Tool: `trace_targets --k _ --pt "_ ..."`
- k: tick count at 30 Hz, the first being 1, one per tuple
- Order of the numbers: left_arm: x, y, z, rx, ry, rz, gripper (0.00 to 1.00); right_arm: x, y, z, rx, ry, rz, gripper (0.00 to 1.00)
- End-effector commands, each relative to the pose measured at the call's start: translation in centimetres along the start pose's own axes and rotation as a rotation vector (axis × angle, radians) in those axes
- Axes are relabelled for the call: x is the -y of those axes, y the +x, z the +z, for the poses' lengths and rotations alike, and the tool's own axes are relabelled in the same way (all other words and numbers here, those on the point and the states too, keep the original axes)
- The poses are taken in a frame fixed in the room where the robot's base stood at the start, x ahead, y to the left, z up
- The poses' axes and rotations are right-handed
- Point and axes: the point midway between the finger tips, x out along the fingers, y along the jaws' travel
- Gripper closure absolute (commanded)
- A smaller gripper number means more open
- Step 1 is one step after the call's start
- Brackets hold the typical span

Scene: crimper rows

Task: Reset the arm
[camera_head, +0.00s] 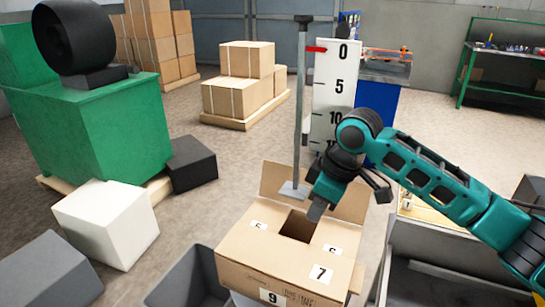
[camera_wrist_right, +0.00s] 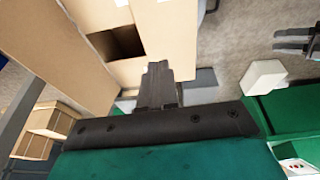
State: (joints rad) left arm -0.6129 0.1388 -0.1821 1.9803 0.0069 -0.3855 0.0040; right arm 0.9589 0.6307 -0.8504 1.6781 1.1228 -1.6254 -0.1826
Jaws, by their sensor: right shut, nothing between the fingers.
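My right arm, teal and black, comes in from the right in the head view. Its gripper (camera_head: 316,211) is shut and empty, pointing down just above the open cardboard box (camera_head: 262,255). The box has a dark square opening in its top, a raised back flap and number labels, among them 7 and 9. In the right wrist view the shut fingers (camera_wrist_right: 157,72) show in front of the box (camera_wrist_right: 165,25) and its dark opening. My left gripper is not in the head view. A two-pronged dark shape at the wrist view's upper right is too unclear to name.
A thin upright pole (camera_head: 301,100) and a white scale board (camera_head: 333,95) stand behind the box. Grey bins (camera_head: 190,278) flank it. A white cube (camera_head: 106,222), a black box (camera_head: 192,163) and a green cabinet (camera_head: 105,130) stand left. Floor is clear towards the back right.

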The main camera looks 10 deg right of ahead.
Motion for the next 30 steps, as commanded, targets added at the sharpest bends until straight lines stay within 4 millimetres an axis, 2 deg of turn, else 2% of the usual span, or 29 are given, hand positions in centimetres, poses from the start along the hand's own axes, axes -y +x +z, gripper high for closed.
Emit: trace_targets --k 5,12,17,23,30 --pt "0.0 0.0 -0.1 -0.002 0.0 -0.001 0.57 2.5 2.5 0.2 -0.014 -0.011 -0.017 1.0" --pt "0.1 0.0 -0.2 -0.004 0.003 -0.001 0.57 9.0 7.2 1.6 -0.085 0.033 -0.034 1.0" --pt "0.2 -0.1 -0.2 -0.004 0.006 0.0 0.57 12.6 9.0 3.3 -0.133 0.123 -0.027 1.0" --pt "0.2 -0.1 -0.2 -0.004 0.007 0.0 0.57 15.9 10.0 7.0 -0.162 0.295 0.01 1.0" --pt "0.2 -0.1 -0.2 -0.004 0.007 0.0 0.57 18.4 9.8 13.6 -0.121 0.539 0.101 1.0"
